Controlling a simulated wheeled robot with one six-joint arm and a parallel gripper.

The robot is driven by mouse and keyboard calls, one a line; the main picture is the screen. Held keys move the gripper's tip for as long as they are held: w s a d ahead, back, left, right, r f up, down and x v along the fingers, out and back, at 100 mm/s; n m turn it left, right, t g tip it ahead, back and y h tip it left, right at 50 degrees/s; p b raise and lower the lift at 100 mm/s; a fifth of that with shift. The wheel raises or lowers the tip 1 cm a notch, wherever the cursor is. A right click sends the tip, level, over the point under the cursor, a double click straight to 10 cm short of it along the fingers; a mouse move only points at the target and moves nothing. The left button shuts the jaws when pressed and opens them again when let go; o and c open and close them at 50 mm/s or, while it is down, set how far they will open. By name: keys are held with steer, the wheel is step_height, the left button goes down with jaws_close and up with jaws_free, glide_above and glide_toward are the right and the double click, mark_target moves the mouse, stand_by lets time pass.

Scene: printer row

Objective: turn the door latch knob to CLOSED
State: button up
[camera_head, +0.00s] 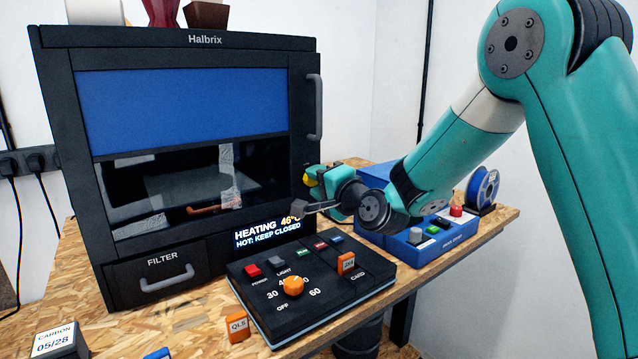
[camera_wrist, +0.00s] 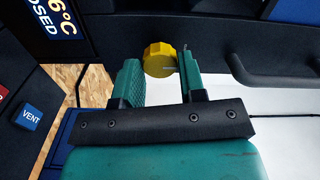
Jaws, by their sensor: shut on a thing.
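The door latch knob (camera_wrist: 158,60) is yellow with a ridged edge and sits on the dark printer front in the wrist view. It also shows, partly covered, in the head view (camera_head: 311,182) at the printer's lower right. My gripper (camera_wrist: 161,68) has one teal finger on each side of the knob and is shut on it. In the head view my gripper (camera_head: 316,178) reaches it from the right. The knob's markings are not visible, so I cannot tell its setting. The Halbrix printer door (camera_head: 185,103) looks shut.
The display (camera_head: 268,233) reads HEATING, 46°C, HOT: KEEP CLOSED. A control panel (camera_head: 330,298) with an orange dial stands in front. A grey door handle (camera_head: 315,107) is above the knob. A blue box (camera_head: 425,243) and spool (camera_head: 483,188) are at right.

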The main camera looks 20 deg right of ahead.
steer(key=o, duration=0.9)
steer(key=shift+b+v, duration=5.1)
steer(key=shift+v, duration=3.65)
